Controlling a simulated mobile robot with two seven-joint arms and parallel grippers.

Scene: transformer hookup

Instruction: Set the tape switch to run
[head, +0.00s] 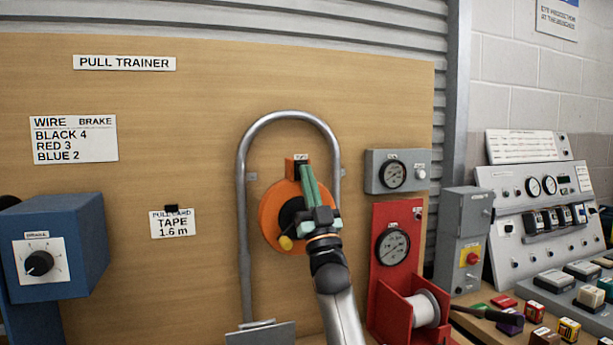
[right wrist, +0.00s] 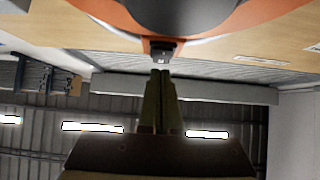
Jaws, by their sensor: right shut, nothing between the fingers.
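An orange tape reel (head: 271,224) with a black hub is mounted on the wooden board, inside a grey bent tube. A small orange block with a label (head: 297,158) sits at the top of the reel; the label is too small to read surely. In the right wrist view a small black switch (right wrist: 163,49) is on an orange part. My right gripper (head: 304,167) is shut and empty, its greenish fingers pointing up in front of the reel. Its fingertips (right wrist: 160,72) are close to the black switch; I cannot tell whether they touch. The switch's setting is not readable. My left gripper is not in view.
The grey tube (head: 243,210) arches around the reel. A blue box with a dial (head: 38,262) is at the left. A red gauge panel (head: 397,220) with a white spool (head: 425,309) stands to the right. A bench (head: 470,322) with several small items is at the far right.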

